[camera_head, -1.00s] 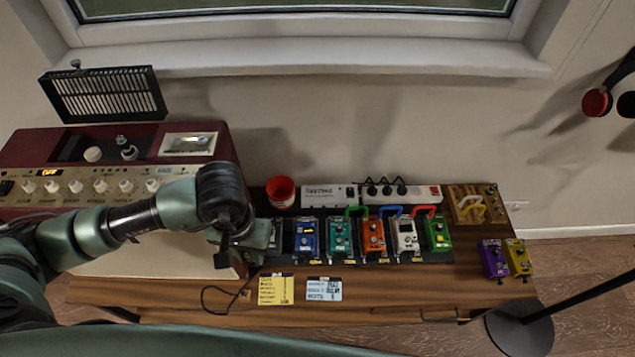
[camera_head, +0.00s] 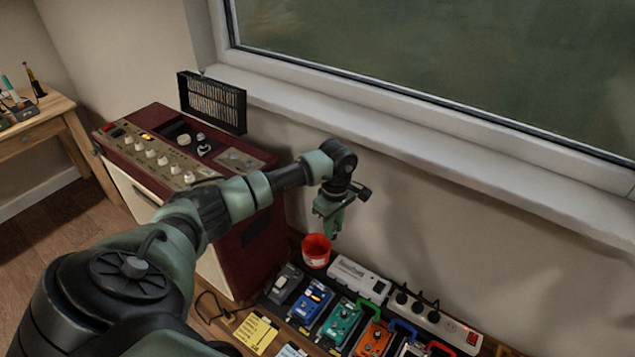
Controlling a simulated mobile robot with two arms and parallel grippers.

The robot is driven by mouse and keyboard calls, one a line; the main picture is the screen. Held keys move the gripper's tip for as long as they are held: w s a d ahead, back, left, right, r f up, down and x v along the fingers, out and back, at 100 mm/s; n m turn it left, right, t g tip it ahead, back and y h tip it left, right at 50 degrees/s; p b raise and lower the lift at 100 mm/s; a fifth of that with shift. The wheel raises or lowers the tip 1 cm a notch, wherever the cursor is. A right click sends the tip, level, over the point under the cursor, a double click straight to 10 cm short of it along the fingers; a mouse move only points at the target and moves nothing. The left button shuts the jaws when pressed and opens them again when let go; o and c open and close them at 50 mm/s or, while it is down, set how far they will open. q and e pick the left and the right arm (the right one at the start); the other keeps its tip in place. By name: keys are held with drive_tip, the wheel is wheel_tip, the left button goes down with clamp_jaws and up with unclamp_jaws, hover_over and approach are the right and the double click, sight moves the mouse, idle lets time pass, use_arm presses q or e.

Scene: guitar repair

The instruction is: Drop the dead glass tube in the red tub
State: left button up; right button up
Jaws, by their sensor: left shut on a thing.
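The red tub (camera_head: 316,250) stands on the bench at the wall, just right of the amplifier. My left gripper (camera_head: 332,228) points down above the tub, close to its rim and slightly to its right in the picture. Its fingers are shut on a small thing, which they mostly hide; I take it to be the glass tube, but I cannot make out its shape. I cannot see into the bottom of the tub. My right gripper is out of view.
The dark red amplifier (camera_head: 253,237) stands left of the tub, with a black grille (camera_head: 212,103) behind it. A white power strip (camera_head: 358,279) and several pedals, including a blue one (camera_head: 310,300), lie to the right. The window sill (camera_head: 420,160) runs behind.

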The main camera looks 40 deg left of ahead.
use_arm(q)
drive_tip(key=w+a+f+n+b, duration=0.1)
drive_tip(key=w+a+f+n, duration=0.15)
drive_tip(key=a+n, duration=0.55)
wheel_tip(320, 180, down, 6)
drive_tip(key=a+b, duration=0.1)
drive_tip(key=b, duration=0.3)
drive_tip(key=shift+s+f, duration=0.15)
drive_tip(key=shift+a, duration=0.1)
drive_tip(key=o, duration=0.8)
drive_tip(key=shift+o, duration=1.3)
